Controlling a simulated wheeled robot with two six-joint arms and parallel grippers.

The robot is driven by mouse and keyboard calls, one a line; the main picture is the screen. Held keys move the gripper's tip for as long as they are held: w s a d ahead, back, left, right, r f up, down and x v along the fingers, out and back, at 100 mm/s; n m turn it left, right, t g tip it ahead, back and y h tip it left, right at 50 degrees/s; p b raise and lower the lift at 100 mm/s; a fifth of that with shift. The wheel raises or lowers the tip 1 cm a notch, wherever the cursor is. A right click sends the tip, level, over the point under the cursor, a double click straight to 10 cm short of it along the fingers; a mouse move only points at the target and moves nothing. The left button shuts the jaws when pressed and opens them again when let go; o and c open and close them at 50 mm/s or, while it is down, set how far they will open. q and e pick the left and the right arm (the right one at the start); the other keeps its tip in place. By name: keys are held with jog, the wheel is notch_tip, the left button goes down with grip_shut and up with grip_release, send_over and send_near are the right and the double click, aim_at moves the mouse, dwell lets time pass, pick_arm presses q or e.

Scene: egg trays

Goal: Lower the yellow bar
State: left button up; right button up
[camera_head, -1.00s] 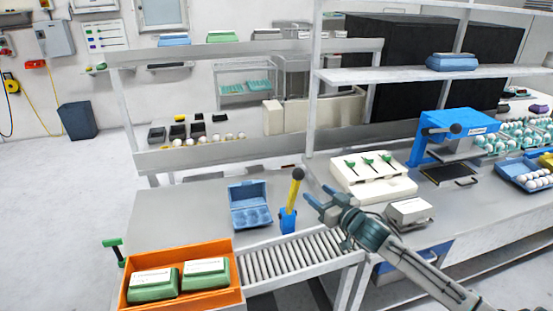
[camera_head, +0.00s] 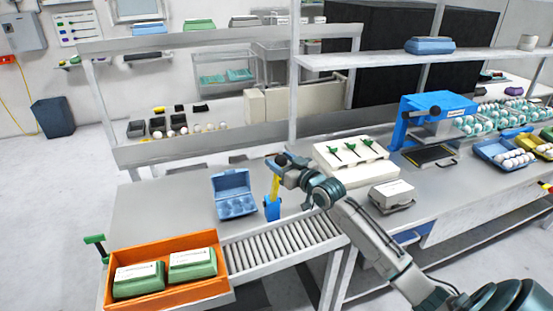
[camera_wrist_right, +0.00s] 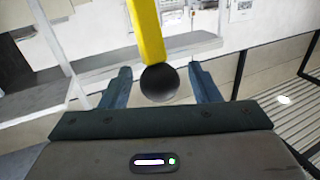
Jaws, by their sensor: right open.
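The yellow bar (camera_head: 275,187) stands upright in a blue base (camera_head: 272,208) at the head of the roller conveyor. Its black ball end is at the top. My right gripper (camera_head: 279,162) is at that upper end. In the right wrist view the yellow bar (camera_wrist_right: 147,30) and its black ball (camera_wrist_right: 160,83) show between the two fingers of my right gripper (camera_wrist_right: 164,88). The fingers are open, with a gap on each side of the ball. My left gripper is not in view.
A blue open egg carton (camera_head: 235,207) lies left of the bar. An orange crate (camera_head: 218,287) with green cartons sits at the conveyor's (camera_head: 275,250) left end. A cream box with green levers (camera_head: 352,172) stands to the right, near a blue press (camera_head: 405,122).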

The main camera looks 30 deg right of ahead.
jog(key=shift+w+a+f, duration=0.1)
jog(key=shift+w, duration=1.15)
